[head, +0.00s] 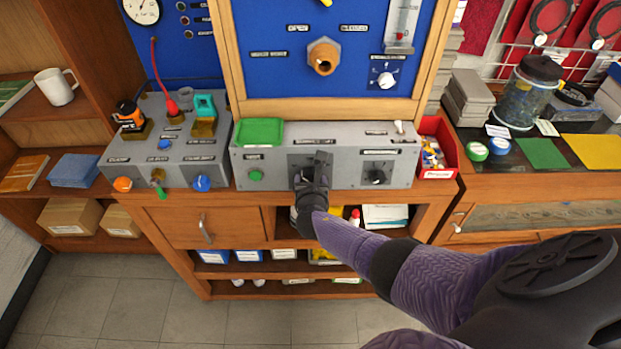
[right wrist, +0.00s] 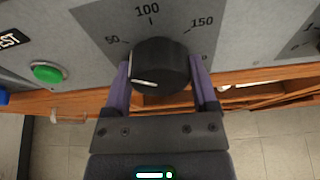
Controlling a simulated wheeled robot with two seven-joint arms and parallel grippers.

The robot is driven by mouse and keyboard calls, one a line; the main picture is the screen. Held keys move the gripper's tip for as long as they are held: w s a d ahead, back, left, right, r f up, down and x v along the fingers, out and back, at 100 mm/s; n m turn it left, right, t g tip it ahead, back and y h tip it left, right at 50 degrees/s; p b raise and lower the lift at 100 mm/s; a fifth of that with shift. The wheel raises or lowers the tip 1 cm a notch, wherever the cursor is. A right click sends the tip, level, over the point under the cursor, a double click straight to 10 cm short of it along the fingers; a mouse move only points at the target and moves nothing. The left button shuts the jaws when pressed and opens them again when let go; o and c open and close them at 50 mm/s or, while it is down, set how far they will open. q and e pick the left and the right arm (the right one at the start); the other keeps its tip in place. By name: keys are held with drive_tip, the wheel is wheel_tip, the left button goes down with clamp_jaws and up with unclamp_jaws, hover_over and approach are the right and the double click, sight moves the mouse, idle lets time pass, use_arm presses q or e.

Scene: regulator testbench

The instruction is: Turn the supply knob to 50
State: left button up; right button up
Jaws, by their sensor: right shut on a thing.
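The supply knob (right wrist: 162,62) is a round black knob on a dark dial plate (right wrist: 205,45) marked 50, 100 and 150. Its white pointer line lies at the knob's lower left and points left, below the 50 mark. My right gripper (right wrist: 161,85) is shut on the knob, with one finger on each side. In the head view, my right gripper (head: 310,172) reaches the middle of the grey console (head: 270,158) and hides the knob. My left gripper is not in view.
A green button (right wrist: 47,72) sits left of the knob, and another black knob (head: 376,177) is to its right. A green tray (head: 260,131) lies on the console top. A red bin (head: 437,150) stands at the right, a grey box with switches (head: 170,140) at the left.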

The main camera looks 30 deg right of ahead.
sight(310, 181)
drive_tip(key=shift+n, duration=0.5)
drive_tip(key=shift+f, duration=0.1)
drive_tip(key=shift+s, duration=0.1)
drive_tip(key=o, duration=1.1)
drive_tip(key=shift+o, duration=0.2)
drive_tip(key=shift+a+r+p, duration=0.1)
drive_tip(key=shift+r+p, duration=0.1)
drive_tip(key=shift+p, duration=0.2)
drive_tip(key=p+v, duration=0.4)
drive_tip(key=v, duration=0.1)
drive_tip(key=shift+r, duration=0.3)
drive_tip(key=v, duration=0.1)
drive_tip(key=p+v, duration=0.1)
drive_tip(key=v, duration=0.1)
drive_tip(key=p+v, duration=0.1)
drive_tip(key=shift+s+a+f, duration=0.25)
